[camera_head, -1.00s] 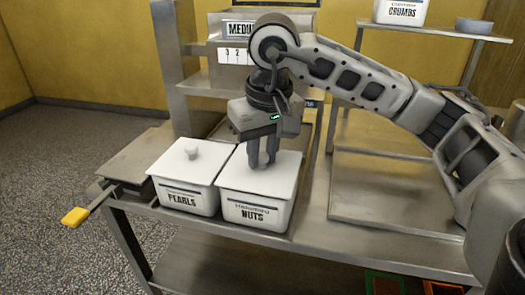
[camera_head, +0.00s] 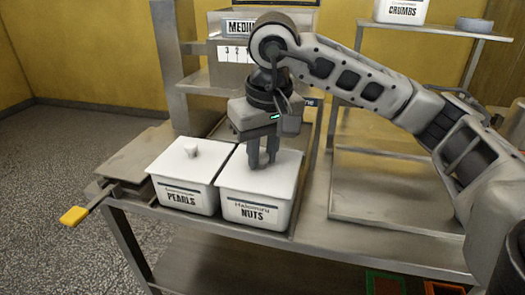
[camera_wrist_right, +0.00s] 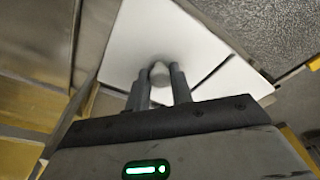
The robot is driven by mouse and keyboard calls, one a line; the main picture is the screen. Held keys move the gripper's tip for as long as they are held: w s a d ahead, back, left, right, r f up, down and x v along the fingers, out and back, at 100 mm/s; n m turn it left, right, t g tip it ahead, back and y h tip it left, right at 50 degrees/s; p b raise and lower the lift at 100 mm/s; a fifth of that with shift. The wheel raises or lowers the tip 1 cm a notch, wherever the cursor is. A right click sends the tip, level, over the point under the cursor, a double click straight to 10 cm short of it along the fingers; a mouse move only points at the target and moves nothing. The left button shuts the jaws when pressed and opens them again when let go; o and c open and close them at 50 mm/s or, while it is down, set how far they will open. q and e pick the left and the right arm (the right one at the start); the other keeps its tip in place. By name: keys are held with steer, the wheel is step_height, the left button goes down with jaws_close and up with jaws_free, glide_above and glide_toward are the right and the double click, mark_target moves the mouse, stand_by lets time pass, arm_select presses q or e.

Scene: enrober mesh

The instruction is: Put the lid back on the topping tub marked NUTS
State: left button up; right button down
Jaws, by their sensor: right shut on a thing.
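The white tub marked NUTS (camera_head: 256,211) stands on the steel table with its white lid (camera_head: 282,172) lying over its top. In the head view the lid looks seated on the rim; whether it is fully pressed down I cannot tell. My right gripper (camera_head: 262,160) points down over the middle of the lid, shut on its knob. The knob (camera_wrist_right: 159,73) shows between the two fingers in the right wrist view, and is hidden by the fingers in the head view. My left gripper is not in view.
A lidded white tub marked PEARLS (camera_head: 183,198) stands close at the left of the NUTS tub. A yellow-ended handle (camera_head: 74,216) sticks out at the table's left. A bare steel tray (camera_head: 385,195) lies to the right. A CRUMBS tub (camera_head: 401,10) stands on the back shelf.

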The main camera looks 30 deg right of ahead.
stand_by(0.4)
steer(key=c, duration=0.7)
jaws_free()
steer(key=shift+r+p, duration=2.45)
steer(key=shift+r, duration=1.05)
jaws_close()
